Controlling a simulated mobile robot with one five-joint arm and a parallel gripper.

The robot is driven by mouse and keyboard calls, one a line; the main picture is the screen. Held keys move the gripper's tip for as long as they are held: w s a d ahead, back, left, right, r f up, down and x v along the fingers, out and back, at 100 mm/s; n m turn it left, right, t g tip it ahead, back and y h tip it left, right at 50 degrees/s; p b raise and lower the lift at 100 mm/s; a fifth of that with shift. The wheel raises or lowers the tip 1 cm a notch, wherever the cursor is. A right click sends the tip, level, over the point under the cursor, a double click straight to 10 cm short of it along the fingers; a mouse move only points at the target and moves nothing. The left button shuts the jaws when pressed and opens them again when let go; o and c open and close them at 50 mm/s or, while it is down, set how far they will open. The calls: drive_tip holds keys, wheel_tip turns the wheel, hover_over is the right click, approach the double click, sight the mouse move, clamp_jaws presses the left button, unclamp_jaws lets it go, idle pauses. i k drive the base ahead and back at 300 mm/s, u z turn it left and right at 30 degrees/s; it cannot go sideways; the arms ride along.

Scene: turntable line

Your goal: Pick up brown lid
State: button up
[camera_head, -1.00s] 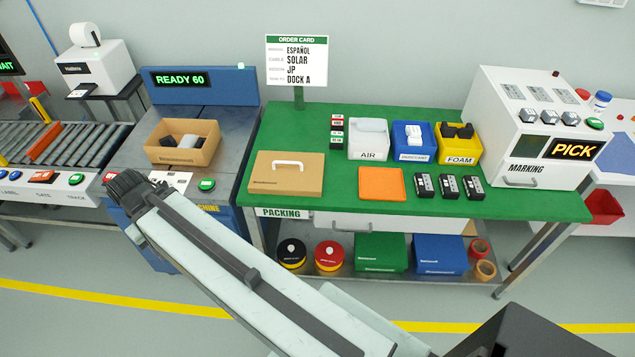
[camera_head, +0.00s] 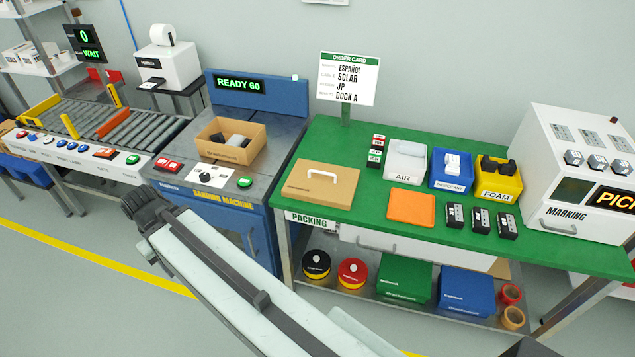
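The brown lid (camera_head: 318,190) lies flat on the left part of the green packing table (camera_head: 420,232). It is a square cardboard panel with a white arched handle (camera_head: 321,175) on top. My gripper (camera_head: 140,202) is at the end of my arm, left of the lid and in front of the banding machine. It appears well apart from the lid. The arm's dark end is seen from behind, and its fingers cannot be made out.
An open brown box (camera_head: 231,143) holding dark and light items sits on the banding machine (camera_head: 224,190). An orange pad (camera_head: 411,206), black blocks (camera_head: 480,220) and AIR (camera_head: 405,163), desiccant and FOAM bins (camera_head: 498,178) stand right of the lid. The order card (camera_head: 348,78) rises behind.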

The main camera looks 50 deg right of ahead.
sight(324, 184)
drive_tip(key=i, duration=1)
drive_tip(key=u, duration=0.05)
